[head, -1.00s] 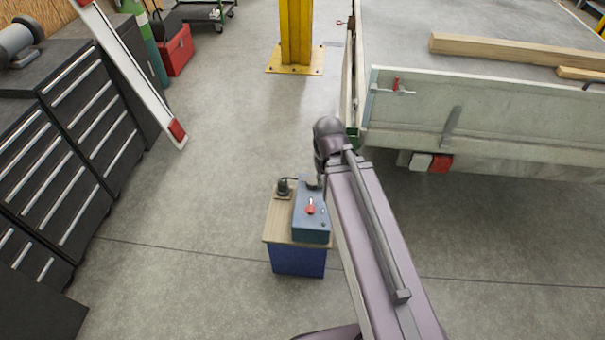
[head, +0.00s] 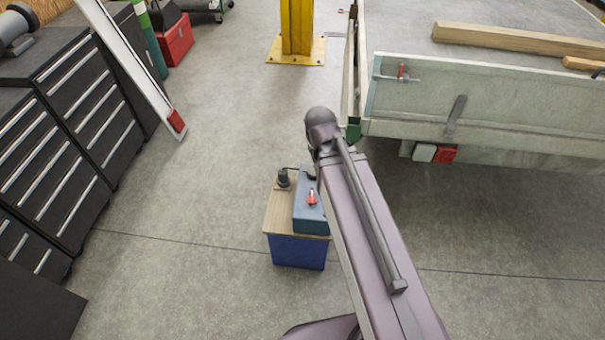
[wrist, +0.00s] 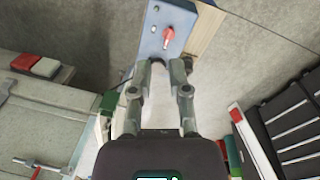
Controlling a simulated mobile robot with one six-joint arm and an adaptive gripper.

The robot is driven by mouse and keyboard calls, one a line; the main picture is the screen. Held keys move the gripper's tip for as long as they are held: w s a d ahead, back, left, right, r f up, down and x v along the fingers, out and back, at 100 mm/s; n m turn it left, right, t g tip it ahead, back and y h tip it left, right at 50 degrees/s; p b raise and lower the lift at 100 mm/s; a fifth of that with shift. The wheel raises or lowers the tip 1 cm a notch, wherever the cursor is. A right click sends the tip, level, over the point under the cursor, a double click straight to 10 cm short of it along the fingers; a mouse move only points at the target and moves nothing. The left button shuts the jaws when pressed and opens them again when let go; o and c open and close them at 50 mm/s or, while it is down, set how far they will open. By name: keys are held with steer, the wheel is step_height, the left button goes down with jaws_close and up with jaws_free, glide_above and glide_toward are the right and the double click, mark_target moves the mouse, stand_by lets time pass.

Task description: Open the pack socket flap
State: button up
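The pack is a blue box (head: 308,215) with a red switch (head: 312,198) on top, standing on a small wood-topped stand (head: 280,215). The wrist view also shows the pack (wrist: 180,17) and red switch (wrist: 168,38) beyond my fingertips. My gripper (wrist: 160,66) is open, with a clear gap and nothing held between its fingers. Its fingertips are close to the pack's near end; I cannot tell whether they touch it. I cannot make out the socket flap in either view. In the head view my arm hides most of the gripper and part of the pack.
A black plug-like part (head: 283,179) with a cable is on the stand beside the pack. The trailer's side panel (head: 490,105) is to the right. A drawer cabinet (head: 65,130) stands at left. The floor between cabinet and stand is clear.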

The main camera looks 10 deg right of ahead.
steer(key=w+f+n+t+h+b, duration=0.1)
steer(key=w+f+h+b, duration=0.25)
steer(key=f+b, duration=0.45)
steer(key=w+a+f+n+t+h+b, duration=0.1)
steer(key=w+f+h+b, duration=0.1)
steer(key=w+f+b, duration=0.6)
steer(key=w+f+n+t+h+b, duration=0.1)
steer(key=f+h+b, duration=0.35)
steer(key=b, duration=0.75)
steer(key=w+a+f+n+t+h+b, duration=0.1)
steer(key=w+a+f+b, duration=0.3)
steer(key=b, duration=0.7)
steer(key=w+a+f+n+t+h+b, duration=0.1)
steer(key=w+a+f+t+h+b, duration=0.3)
steer(key=a+f+b, duration=0.4)
steer(key=shift+w+f+b, duration=0.2)
steer(key=shift+w+b, duration=0.1)
steer(key=shift+b, duration=1.3)
steer(key=shift+d, duration=0.1)
glide_toward(313, 170)
steer(key=shift+w+d+f, duration=0.1)
steer(key=shift+w+d, duration=1)
steer(key=shift+w, duration=0.3)
steer(key=shift+w+d+f, duration=0.1)
steer(key=shift+w+d, duration=0.95)
steer(key=shift+w, duration=0.35)
jaws_close()
